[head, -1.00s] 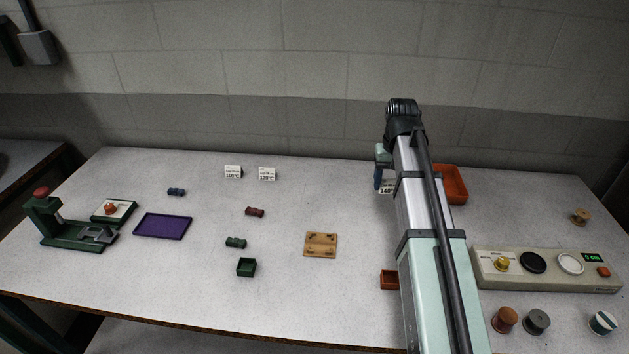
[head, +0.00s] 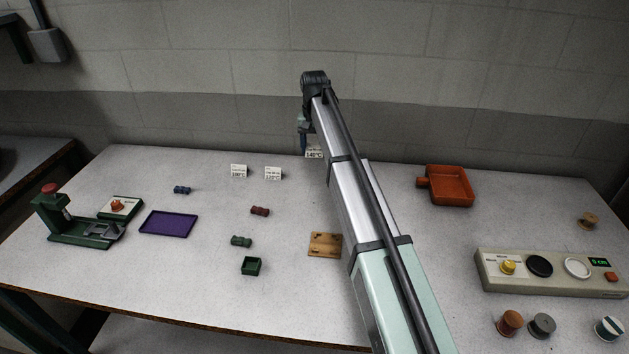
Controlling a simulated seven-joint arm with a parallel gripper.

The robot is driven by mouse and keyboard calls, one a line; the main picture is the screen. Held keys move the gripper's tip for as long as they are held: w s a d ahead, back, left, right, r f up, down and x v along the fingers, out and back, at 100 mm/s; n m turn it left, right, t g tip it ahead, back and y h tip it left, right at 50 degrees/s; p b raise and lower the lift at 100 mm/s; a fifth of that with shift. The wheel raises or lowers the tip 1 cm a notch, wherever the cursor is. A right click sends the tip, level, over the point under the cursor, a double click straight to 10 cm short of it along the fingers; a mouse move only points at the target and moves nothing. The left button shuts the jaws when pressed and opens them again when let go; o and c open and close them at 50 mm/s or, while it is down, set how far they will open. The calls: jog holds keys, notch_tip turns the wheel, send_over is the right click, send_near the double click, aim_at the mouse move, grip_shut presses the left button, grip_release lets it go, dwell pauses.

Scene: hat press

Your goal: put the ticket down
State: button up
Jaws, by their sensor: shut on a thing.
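The ticket (head: 314,154) is a small white card with dark print that looks like "140°C". It shows just below my gripper (head: 304,143), at the back of the table, right of two similar standing cards. My gripper is shut on the ticket. The fingers are small and partly hidden by my arm. I cannot tell whether the ticket touches the table. The two other cards, a left one (head: 239,171) and a right one (head: 273,174), stand on the table near the back.
An orange-red tray (head: 462,204) lies right of my arm. A wooden plate (head: 322,250) lies left of it. A purple tray (head: 148,223), a green press (head: 58,230) and several small blocks occupy the left. A control panel (head: 487,284) and several spools are at right.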

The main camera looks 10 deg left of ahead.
aim_at(315, 180)
jog(key=shift+f+m, duration=0.1)
jog(key=shift+m, duration=0.3)
jog(key=shift+f, duration=4.95)
jog(key=shift+f, duration=0.1)
jog(key=o, duration=1)
notch_tip(315, 180, up, 12)
jog(key=shift+r, duration=0.15)
